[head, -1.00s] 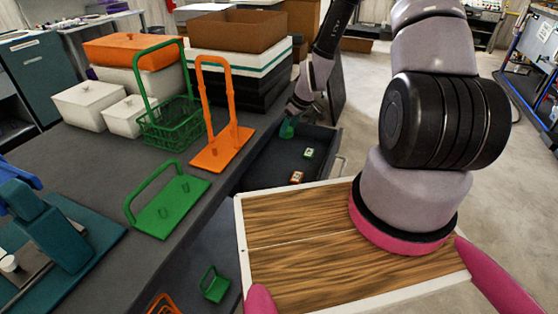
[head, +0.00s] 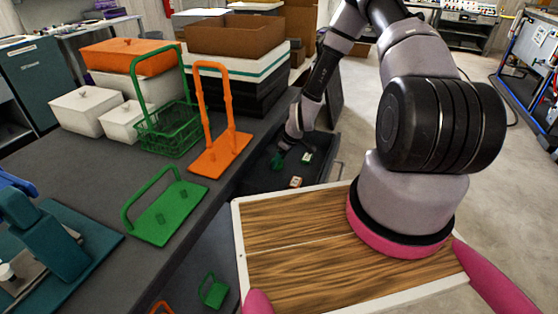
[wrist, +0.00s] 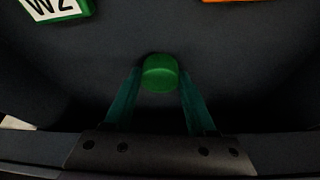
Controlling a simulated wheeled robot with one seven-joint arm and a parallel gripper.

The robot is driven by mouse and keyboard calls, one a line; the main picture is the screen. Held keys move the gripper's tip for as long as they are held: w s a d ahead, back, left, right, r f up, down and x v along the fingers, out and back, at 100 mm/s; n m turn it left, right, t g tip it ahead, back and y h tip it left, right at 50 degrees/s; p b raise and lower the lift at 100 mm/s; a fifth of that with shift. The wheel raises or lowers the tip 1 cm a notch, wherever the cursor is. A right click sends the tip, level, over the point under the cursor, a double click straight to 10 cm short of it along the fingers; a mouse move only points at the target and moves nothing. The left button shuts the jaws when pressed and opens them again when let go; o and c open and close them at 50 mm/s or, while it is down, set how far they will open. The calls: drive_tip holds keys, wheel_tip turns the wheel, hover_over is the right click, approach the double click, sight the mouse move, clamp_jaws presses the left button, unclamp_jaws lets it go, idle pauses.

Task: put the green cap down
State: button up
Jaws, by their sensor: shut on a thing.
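The green cap (wrist: 160,73) is a small round piece between the tips of my gripper (wrist: 159,86) in the wrist view. My gripper is shut on it. In the head view my gripper (head: 279,160) points down inside the open dark drawer (head: 262,177); the cap cannot be told apart from the teal fingers there. In the wrist view the dark surface shows beyond the cap, and I cannot tell whether the cap touches it.
A green tag marked W2 (wrist: 57,8) and an orange tag (head: 296,182) lie in the drawer near my gripper. The bench above holds an orange stand (head: 220,157), a green stand (head: 167,211), a green basket (head: 170,136) and white boxes (head: 86,108). Bare drawer floor lies around the cap.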

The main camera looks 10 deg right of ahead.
drive_tip(key=o, duration=1.3)
drive_tip(key=shift+f, duration=0.1)
drive_tip(key=shift+o, duration=0.2)
drive_tip(key=v, duration=1.2)
drive_tip(key=shift+r, duration=0.25)
